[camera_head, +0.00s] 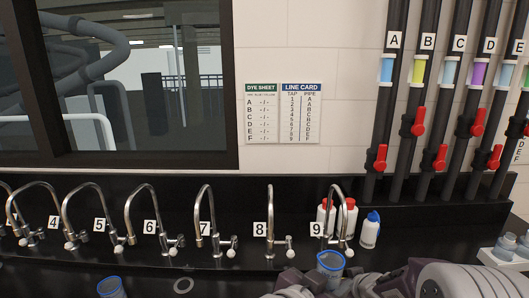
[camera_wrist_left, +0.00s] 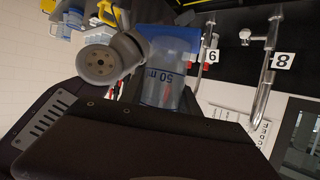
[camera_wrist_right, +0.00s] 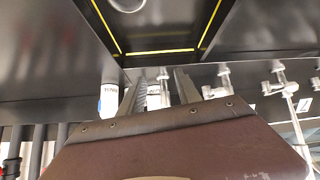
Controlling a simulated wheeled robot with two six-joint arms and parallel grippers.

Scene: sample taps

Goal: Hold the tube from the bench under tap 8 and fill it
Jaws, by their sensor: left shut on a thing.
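A clear tube with a blue rim (camera_head: 330,262) is in front of tap 9 (camera_head: 342,215) in the head view, just below its spout; the depth between them is unclear. The left wrist view shows this tube (camera_wrist_left: 168,75), marked 50 ml, in my left gripper (camera_head: 325,282), which is shut on it. Whether it holds liquid I cannot tell. Tap 8 (camera_head: 270,215) stands to the left of the tube, with its label also in the left wrist view (camera_wrist_left: 282,61). My right gripper (camera_wrist_right: 158,88) shows two spread fingers with nothing held between them.
Another blue-rimmed vessel (camera_head: 111,287) stands at the lower left. A white bottle with a blue cap (camera_head: 370,230) and red-capped bottles (camera_head: 323,214) stand by tap 9. Pipes with red handles (camera_head: 418,121) rise at the right. The bench before tap 8 looks clear.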

